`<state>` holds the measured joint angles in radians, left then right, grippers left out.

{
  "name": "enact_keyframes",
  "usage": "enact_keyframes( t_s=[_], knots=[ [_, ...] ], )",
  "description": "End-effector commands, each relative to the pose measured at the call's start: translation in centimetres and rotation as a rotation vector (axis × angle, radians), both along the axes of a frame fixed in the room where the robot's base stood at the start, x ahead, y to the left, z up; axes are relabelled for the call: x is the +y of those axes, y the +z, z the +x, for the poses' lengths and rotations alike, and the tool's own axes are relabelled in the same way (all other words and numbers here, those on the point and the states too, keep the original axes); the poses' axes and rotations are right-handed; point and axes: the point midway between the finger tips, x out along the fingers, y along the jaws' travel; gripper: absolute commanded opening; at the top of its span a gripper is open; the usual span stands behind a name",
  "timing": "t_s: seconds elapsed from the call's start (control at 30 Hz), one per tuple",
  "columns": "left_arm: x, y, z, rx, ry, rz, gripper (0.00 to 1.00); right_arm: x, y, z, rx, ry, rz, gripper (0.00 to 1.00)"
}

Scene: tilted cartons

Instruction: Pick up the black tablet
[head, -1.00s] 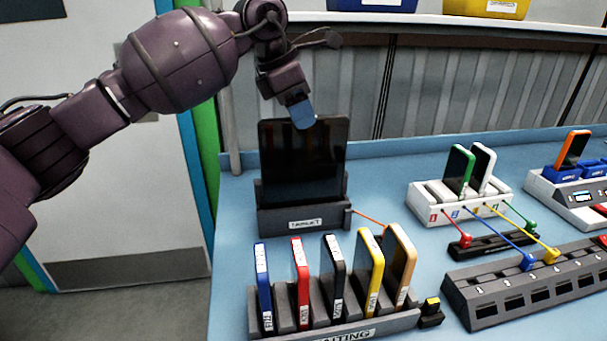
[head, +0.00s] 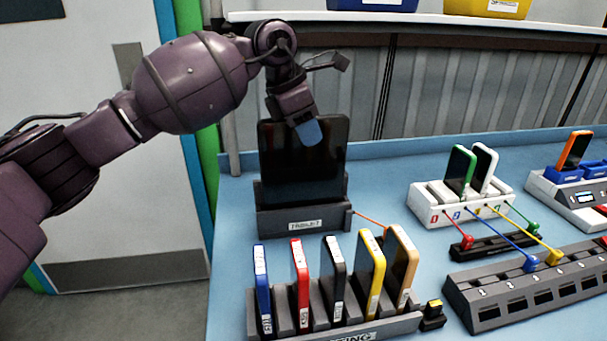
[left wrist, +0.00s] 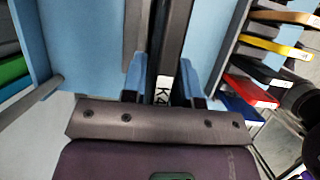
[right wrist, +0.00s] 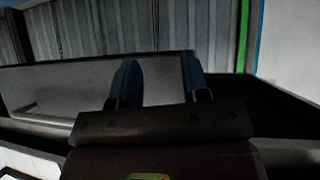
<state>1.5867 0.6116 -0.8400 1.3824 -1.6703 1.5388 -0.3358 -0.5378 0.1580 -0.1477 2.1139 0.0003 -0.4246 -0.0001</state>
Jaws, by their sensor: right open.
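The black tablet (head: 285,168) stands upright, leaning back a little, in a dark grey holder (head: 268,216) with a white label. My left gripper (head: 308,133) comes down from above at the tablet's top edge, its blue fingertip in front of the screen. In the left wrist view, the two blue fingers (left wrist: 162,78) are apart, one on each side of the tablet's thin edge (left wrist: 172,40). They look open; contact is not clear. My right gripper (right wrist: 158,80) shows only in its own wrist view, open and empty, away from the tablet.
A grey rack (head: 390,328) with several upright coloured phones stands in front of the holder. A white charging dock (head: 425,207) with cables and a grey hub (head: 520,300) lie to the right. A wall and a shelf (head: 430,20) are behind.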

Motion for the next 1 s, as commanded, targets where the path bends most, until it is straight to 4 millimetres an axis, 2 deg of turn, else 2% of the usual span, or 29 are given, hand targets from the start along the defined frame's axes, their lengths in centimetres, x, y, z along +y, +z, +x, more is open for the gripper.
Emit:
enact_keyframes(
  t_s=[0.03,0.17,0.57,1.0],
  knots=[
    [0.0,-0.1,0.0,0.001,0.001,0.001,0.20,-0.1,-0.1,-0.2,0.004,0.000,-0.001,0.43],
    [0.0,-0.1,0.0,0.001,0.001,0.001,0.00,-0.1,-0.3,-0.5,0.011,-0.002,-0.001,0.43],
    [0.0,0.2,0.0,0.001,0.001,0.000,0.00,0.1,-0.5,-0.5,0.014,-0.008,0.004,0.43],
    [-0.1,5.6,-0.3,-0.005,0.000,-0.001,0.00,0.3,0.7,0.3,-0.011,-0.008,0.010,0.43]
  ],
)
